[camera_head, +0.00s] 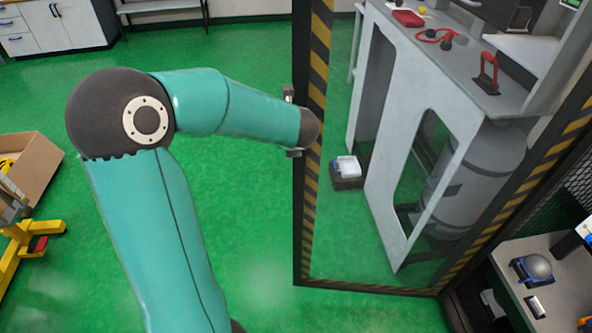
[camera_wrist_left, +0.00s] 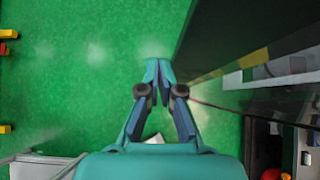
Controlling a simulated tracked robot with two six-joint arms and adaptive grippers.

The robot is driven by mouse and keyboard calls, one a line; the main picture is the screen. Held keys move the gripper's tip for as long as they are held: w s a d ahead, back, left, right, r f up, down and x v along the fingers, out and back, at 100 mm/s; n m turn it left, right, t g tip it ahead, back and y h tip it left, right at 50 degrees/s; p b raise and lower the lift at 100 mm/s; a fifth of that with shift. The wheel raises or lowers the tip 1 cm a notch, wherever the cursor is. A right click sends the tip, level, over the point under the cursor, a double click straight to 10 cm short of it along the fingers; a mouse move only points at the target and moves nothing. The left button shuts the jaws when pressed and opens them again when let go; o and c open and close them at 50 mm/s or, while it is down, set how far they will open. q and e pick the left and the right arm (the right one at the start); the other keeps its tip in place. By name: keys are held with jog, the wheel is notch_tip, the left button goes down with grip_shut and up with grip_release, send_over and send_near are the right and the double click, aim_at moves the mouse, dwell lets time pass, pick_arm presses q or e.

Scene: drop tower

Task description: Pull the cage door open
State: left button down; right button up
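The cage door (camera_head: 312,215) is a clear panel in a black frame with yellow-black hazard stripes. Dark handle brackets (camera_head: 288,93) stick out from its left upright, above and below my left wrist. In the head view my left arm reaches right to this upright, and its dark wrist hides the gripper and the middle of the handle. In the left wrist view my left gripper (camera_wrist_left: 158,68) has its fingertips together, with nothing visible between them. The dark door edge (camera_wrist_left: 205,45) is just right of the tips. I cannot tell whether they touch the handle. My right gripper is out of view.
Behind the panel stand a grey machine (camera_head: 385,190) with a cylinder and a small dark box (camera_head: 347,175) on the floor. A shelf with tools (camera_head: 535,270) is at lower right. A cardboard box (camera_head: 35,165) and yellow stand (camera_head: 25,240) are at left. Green floor left of the door is clear.

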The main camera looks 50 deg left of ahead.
pick_arm(q)
jog(key=s+a+f+v, duration=0.1)
jog(key=s+v, duration=0.1)
jog(key=v, duration=0.9)
jog(key=w+d+f+n+g+h, duration=0.3)
jog(key=d+f+n+h, duration=0.55)
jog(key=d+f, duration=1.25)
jog(key=s+d+f+n+h, duration=0.2)
jog(key=s+d+f+n, duration=0.1)
jog(key=d+f+n, duration=0.3)
jog(key=s+d+f+n+h, duration=0.1)
jog(key=s+d+f+n, duration=0.3)
jog(key=d+f+n, duration=0.3)
notch_tip(320, 180, down, 6)
jog(key=n, duration=0.4)
jog(key=shift+s+g+h, duration=0.25)
jog(key=shift+g+h, duration=0.1)
jog(key=shift+g, duration=0.05)
jog(key=shift+r+n, duration=0.1)
jog(key=shift+n, duration=0.15)
